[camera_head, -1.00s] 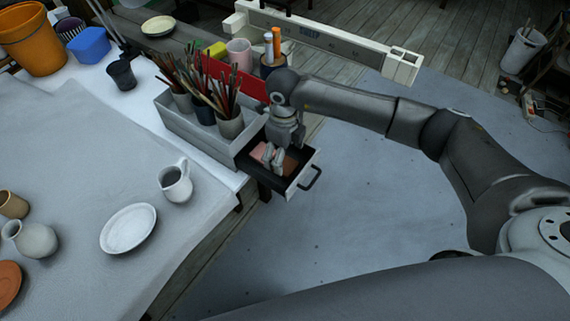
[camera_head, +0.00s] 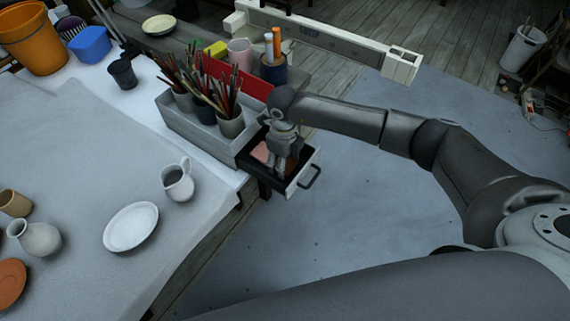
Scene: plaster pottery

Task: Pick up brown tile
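The black drawer (camera_head: 304,161) of the grey-white box is pulled out at the table's edge. A pinkish tile (camera_head: 261,152) lies in it on the left. A brown tile (camera_head: 292,163) shows partly in it, to the right of my fingers. My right gripper (camera_head: 278,172) points down into the drawer, its fingers over or at the brown tile and hiding part of it. Whether they touch the tile or are open or shut is too small to tell. My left gripper is not in view.
The box (camera_head: 203,136) holds several cups of brushes just left of my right wrist. A dark drawer handle (camera_head: 311,177) sticks out at the front. A white jug (camera_head: 177,182) and a white plate (camera_head: 131,227) stand on the cloth-covered table.

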